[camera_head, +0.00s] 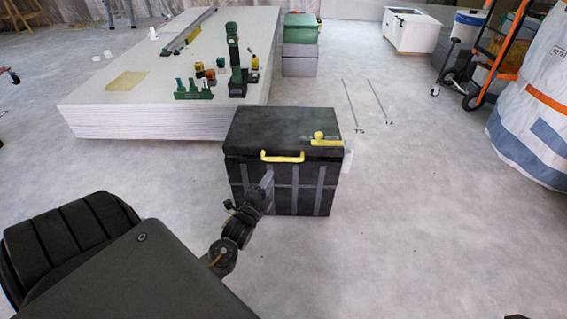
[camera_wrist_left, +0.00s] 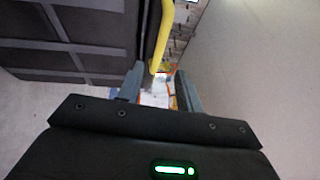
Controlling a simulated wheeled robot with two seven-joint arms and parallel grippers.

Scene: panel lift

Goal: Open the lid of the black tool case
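The black tool case (camera_head: 285,160) stands on the floor in the middle of the head view, its lid (camera_head: 270,128) down. A yellow handle (camera_head: 282,157) is on the front edge of the lid. My left gripper (camera_head: 267,180) is in front of the case, just below the handle. In the left wrist view its two fingers (camera_wrist_left: 160,88) are apart, and the yellow handle (camera_wrist_left: 164,35) runs down toward the gap between their tips. I cannot tell whether it touches a finger. The case front (camera_wrist_left: 75,38) fills the upper left there. My right gripper is not in view.
A small yellow tool (camera_head: 325,142) lies on the lid's right side. Behind the case is a stack of white panels (camera_head: 130,105) with green tools on it. A green-topped box (camera_head: 300,40) stands beyond. The floor right of the case is free up to a large white bag (camera_head: 535,110).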

